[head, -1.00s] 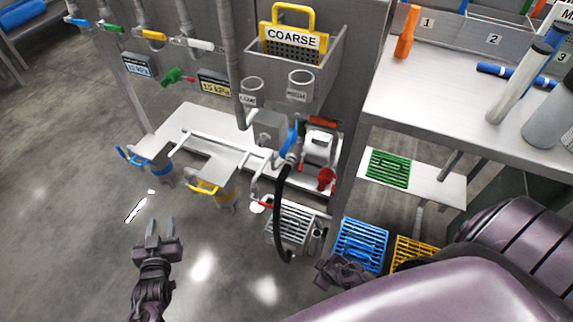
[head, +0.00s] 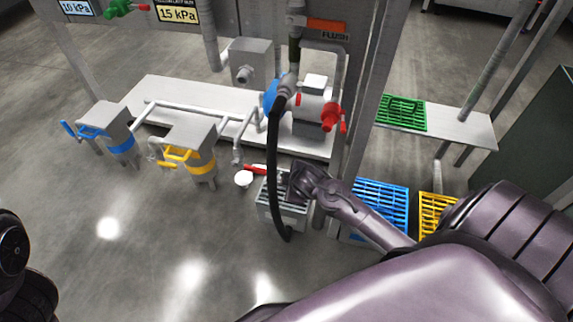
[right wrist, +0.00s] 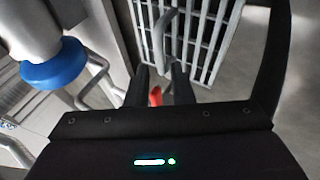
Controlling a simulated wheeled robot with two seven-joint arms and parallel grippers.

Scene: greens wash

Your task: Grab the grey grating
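The grey grating (head: 292,212) lies on a grey box on the floor in front of the pump bench. It also shows in the right wrist view (right wrist: 205,38), with pale bars and a curved grey handle (right wrist: 163,30) in front of it. My right gripper (head: 292,183) is over the back right part of the grating and hides some of it. My left gripper is out of view; only dark arm parts show at the left edge.
A black hose (head: 273,175) hangs across the grating. A blue grating (head: 382,200) and a yellow grating (head: 436,212) stand to the right, and a green grating (head: 402,112) lies on a shelf. A red valve (head: 331,117) is behind. Floor at front left is clear.

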